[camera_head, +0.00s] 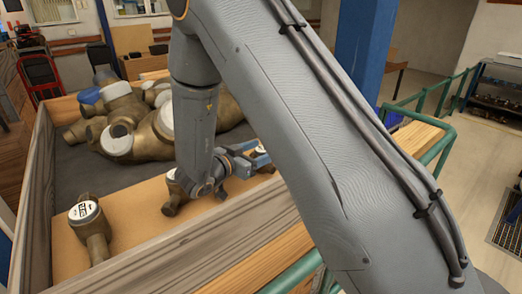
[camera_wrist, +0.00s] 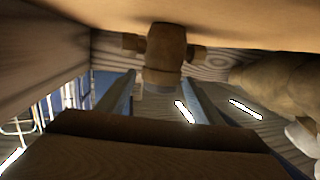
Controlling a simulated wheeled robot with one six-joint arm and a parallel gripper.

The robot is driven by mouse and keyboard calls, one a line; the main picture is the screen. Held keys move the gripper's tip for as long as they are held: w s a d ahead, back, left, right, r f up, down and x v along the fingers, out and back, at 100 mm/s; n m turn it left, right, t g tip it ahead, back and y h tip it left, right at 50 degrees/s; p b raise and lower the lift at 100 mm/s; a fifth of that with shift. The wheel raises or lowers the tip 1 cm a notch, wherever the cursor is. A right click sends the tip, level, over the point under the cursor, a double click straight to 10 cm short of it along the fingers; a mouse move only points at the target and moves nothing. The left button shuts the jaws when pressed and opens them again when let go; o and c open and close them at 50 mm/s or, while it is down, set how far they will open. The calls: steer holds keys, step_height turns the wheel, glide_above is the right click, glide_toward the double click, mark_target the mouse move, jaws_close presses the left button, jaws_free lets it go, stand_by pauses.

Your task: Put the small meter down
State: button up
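A small brass meter with a white top (camera_head: 262,153) stands on the tan board at the far right of the crate, partly hidden by my gripper (camera_head: 252,163). In the wrist view, which looks upside down, this brass meter (camera_wrist: 166,50) stands on the board between or just beyond the fingertips of my gripper (camera_wrist: 160,82). Thin gaps show on both sides of its top, so the fingers look open around it. Whether they touch it lower down cannot be told.
Two more small meters stand on the board, one at the front left (camera_head: 92,232) and one partly behind my wrist (camera_head: 174,196). Large brass meters (camera_head: 150,135) lie on the dark back part of the crate. The wooden crate wall (camera_head: 38,190) borders the left.

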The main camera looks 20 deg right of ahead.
steer(key=shift+r, duration=0.2)
steer(key=b+v, duration=0.2)
steer(key=v, duration=0.5)
steer(key=shift+s+a, duration=0.1)
steer(key=shift+a, duration=0.15)
